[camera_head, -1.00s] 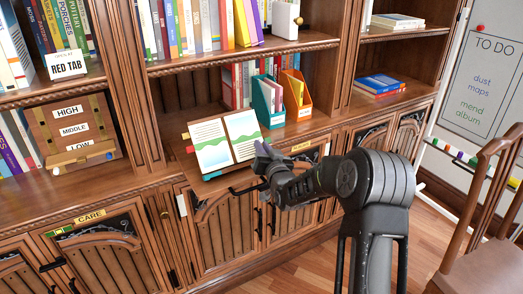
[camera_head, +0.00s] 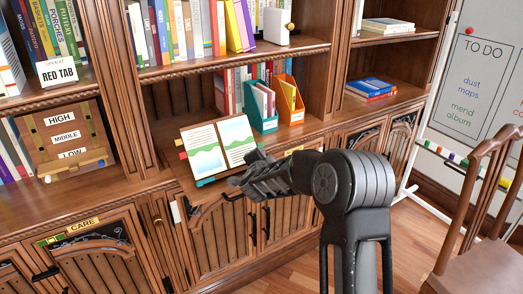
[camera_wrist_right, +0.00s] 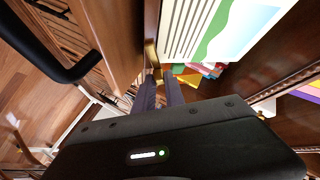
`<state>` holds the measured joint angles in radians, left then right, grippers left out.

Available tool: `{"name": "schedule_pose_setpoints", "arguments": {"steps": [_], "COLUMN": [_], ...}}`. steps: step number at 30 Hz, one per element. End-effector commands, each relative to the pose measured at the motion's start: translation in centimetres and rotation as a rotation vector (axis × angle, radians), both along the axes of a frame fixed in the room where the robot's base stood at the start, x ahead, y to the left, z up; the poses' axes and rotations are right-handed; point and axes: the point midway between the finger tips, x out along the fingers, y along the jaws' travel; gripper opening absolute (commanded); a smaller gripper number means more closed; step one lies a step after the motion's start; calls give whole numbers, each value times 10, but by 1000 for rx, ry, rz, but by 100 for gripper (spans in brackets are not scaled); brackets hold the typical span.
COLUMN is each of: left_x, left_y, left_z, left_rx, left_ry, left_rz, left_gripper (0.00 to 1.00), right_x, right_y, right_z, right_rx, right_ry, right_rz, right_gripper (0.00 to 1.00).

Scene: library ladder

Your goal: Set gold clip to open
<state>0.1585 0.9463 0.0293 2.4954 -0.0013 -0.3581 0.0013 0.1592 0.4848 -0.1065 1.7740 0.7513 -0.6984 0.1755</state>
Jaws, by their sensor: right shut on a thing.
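My right gripper (camera_head: 236,182) reaches in from the right, at the front edge of the pulled-out shelf just below the open book (camera_head: 206,158). In the right wrist view its two dark fingers (camera_wrist_right: 158,88) are close together, with their tips at a small gold clip (camera_wrist_right: 150,54) beside the book's page (camera_wrist_right: 225,30). The fingers appear shut on the clip's near end. Whether the clip stands open or closed cannot be told. In the head view the gripper hides the clip. My left gripper is not in view.
The book's shelf (camera_head: 178,190) juts out above the cabinet doors (camera_head: 222,230). Teal (camera_head: 263,112) and orange (camera_head: 291,98) file holders stand behind the book. A black door handle (camera_wrist_right: 62,72) is close to the gripper. A chair (camera_head: 475,210) stands at the right.

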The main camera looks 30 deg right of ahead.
Motion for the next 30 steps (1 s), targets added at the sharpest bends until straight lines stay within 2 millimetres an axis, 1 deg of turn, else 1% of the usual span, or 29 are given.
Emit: {"name": "schedule_pose_setpoints", "arguments": {"steps": [1,3,9,12,18,30], "left_x": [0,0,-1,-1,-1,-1], "left_y": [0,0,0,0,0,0], "left_z": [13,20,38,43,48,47], "left_rx": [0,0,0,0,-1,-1], "left_ry": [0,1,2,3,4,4], "left_rz": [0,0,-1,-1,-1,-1], "left_gripper": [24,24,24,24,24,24], "right_x": [-1,-2,-5,-6,-7,-8], "right_y": [-1,-1,-2,-2,-3,-3], "right_z": [5,3,-2,-6,-9,-11], "right_rx": [31,79,186,222,256,262], "right_ry": [0,-1,-4,-5,-6,-6], "right_rz": [-24,-57,-131,-157,-183,-188], "right_gripper": [0,0,0,0,0,0]}}
